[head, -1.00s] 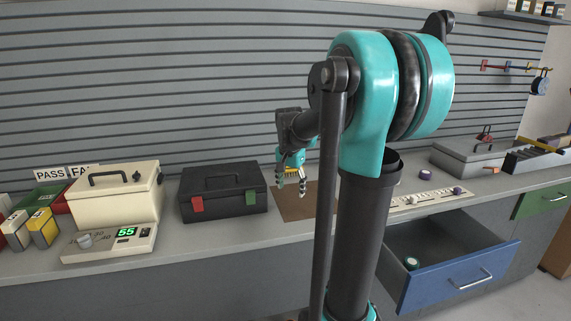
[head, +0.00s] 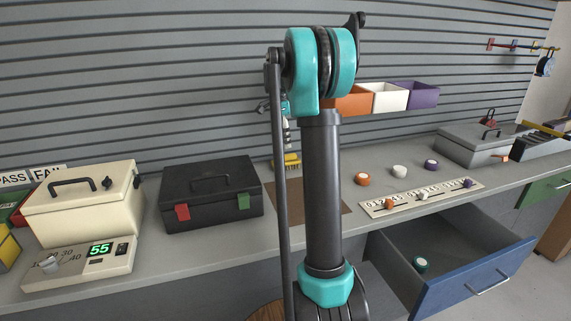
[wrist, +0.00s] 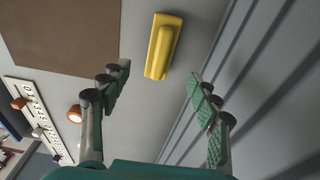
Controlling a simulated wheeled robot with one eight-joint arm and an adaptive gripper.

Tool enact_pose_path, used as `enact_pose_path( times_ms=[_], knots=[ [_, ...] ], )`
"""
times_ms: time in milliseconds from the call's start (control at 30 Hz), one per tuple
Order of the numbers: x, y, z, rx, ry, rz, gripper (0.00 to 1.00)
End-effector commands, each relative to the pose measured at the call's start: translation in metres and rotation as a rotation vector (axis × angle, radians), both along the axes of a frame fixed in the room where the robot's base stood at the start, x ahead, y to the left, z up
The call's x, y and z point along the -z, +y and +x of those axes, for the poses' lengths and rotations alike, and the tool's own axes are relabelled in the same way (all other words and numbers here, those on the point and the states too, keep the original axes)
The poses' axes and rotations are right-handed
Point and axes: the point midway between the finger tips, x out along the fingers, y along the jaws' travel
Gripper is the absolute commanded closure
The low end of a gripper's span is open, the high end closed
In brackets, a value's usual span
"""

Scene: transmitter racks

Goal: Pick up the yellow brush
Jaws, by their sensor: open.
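The yellow brush (head: 291,159) lies on the grey bench against the slatted wall, just beyond the brown mat; my arm hides part of it in the head view. In the wrist view the yellow brush (wrist: 163,46) is a long block ahead of my gripper (wrist: 158,78), lined up with the gap between the fingers and touching neither. My gripper is open and empty. In the head view my gripper (head: 287,128) is mostly hidden behind my arm, above the brush.
The brown mat (head: 335,213) lies in front. A black case (head: 210,198) stands left, beside a cream box (head: 84,205). Orange, white and purple bins (head: 388,97) hang on the wall (head: 190,80). A blue drawer (head: 468,283) stands open below the bench.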

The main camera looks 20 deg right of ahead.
Motion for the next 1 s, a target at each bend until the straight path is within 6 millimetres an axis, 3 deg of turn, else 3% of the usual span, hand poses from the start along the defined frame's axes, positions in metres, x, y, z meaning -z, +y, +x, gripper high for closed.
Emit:
enact_pose_path(
  times_ms=[200,467,800,1000],
  knots=[
    [0.037,-0.005,0.0,0.0,0.0,0.0,0.38],
    [0.055,-0.006,0.0,0.0,0.0,0.0,0.38],
    [0.098,-0.008,0.002,0.0,0.0,0.0,0.38],
    [0.102,-0.008,0.001,-0.001,0.0,0.0,0.38]
  ],
)
